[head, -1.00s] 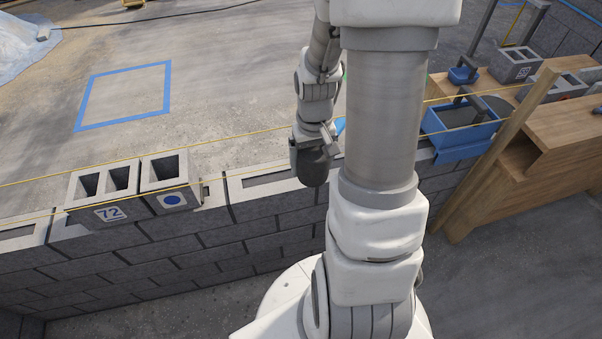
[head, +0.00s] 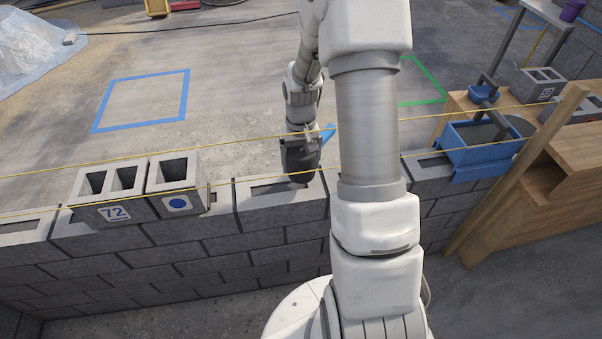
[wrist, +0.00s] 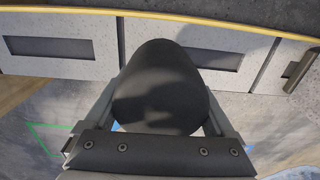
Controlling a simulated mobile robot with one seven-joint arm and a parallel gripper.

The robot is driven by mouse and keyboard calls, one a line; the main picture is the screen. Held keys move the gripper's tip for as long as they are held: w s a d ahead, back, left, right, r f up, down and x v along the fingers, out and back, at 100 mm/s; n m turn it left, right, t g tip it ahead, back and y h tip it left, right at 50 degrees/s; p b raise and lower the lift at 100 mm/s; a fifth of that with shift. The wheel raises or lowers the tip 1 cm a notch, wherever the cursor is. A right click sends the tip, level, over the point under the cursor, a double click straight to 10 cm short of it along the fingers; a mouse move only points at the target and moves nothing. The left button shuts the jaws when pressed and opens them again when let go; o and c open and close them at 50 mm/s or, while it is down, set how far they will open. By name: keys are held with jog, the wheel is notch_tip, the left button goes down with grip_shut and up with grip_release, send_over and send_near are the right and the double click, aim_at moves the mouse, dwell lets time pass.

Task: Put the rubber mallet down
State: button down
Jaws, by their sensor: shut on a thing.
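The rubber mallet's dark grey head (wrist: 160,95) sits between the two fingers of my gripper (wrist: 165,110) in the wrist view. In the head view, my gripper (head: 301,150) is over the block wall, and the mallet's dark head (head: 302,175) hangs just below it, near the wall's top. I cannot tell whether the mallet touches the wall. A bit of blue (head: 328,132) sticks out right of the gripper, perhaps the mallet's handle. My gripper is shut on the mallet. Most of the handle is hidden.
A grey block wall (head: 215,246) runs across, with yellow strings (head: 240,142) just above it. Two loose blocks, one marked 72 (head: 105,190) and one with a blue dot (head: 177,185), stand left. A blue mortar tray (head: 480,150) sits right. Blue (head: 140,102) and green (head: 425,80) floor outlines lie beyond.

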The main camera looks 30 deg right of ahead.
jog(key=shift+f+b, duration=0.65)
jog(key=shift+f, duration=1.25)
jog(key=shift+f, duration=0.15)
grip_release()
notch_tip(320, 180, up, 12)
jog(key=p, duration=0.3)
jog(key=s+a+r+n+t, duration=0.1)
jog(key=s+a+r, duration=0.25)
jog(key=r, duration=0.35)
jog(key=s+a+r+t, duration=0.2)
jog(key=s+a+r, duration=0.15)
jog(key=r, duration=0.25)
jog(key=s+a+r+n+t, duration=0.1)
jog(key=s+a+r, duration=0.2)
jog(key=s+r, duration=0.3)
jog(key=s+a+r+n+t, duration=0.1)
jog(key=s+a+r, duration=0.1)
jog(key=s, duration=0.4)
jog(key=shift+s+a+r+t, duration=0.15)
jog(key=shift+a+r+t, duration=0.15)
jog(key=shift+r, duration=0.35)
